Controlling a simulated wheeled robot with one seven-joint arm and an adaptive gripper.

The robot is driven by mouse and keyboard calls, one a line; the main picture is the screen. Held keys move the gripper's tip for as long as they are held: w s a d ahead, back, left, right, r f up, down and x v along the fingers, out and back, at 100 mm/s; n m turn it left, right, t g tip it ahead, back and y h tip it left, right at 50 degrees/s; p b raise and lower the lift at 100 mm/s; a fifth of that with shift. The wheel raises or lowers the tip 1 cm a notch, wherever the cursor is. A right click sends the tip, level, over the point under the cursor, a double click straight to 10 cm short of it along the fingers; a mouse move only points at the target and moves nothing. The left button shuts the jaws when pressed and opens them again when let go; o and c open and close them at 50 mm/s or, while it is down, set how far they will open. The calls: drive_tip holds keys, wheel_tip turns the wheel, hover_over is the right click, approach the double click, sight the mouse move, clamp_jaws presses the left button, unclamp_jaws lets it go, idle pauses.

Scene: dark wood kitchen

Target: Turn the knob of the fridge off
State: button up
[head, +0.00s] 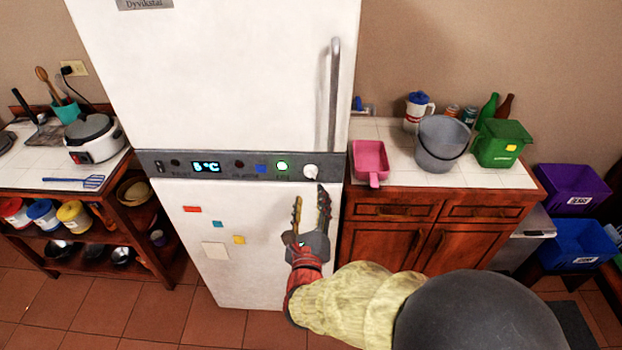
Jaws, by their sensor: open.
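The white fridge (230,70) stands upright in the middle of the head view. A dark control strip (222,166) crosses its front, with a lit "5°C" display (206,167) and a green lit light (282,166). The round white knob (310,171) is at the right end of the strip. My gripper (310,195) is open and empty, in front of the lower door. Its two fingers point up, with their tips a little below the knob in the picture. I cannot tell the depth gap between the fingertips and the knob.
A vertical handle (334,95) is on the upper door's right side, above the knob. A pink scoop (370,160), a grey bucket (442,143) and a green bin (501,146) stand on the right counter. A rice cooker (92,138) is on the left counter.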

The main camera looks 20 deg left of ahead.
sight(312, 178)
drive_tip(key=x, duration=0.7)
drive_tip(key=shift+w+a+b, duration=0.1)
drive_tip(key=shift+w+b, duration=0.2)
drive_tip(key=shift+w, duration=0.05)
drive_tip(key=c, duration=0.3)
drive_tip(key=c, duration=0.8)
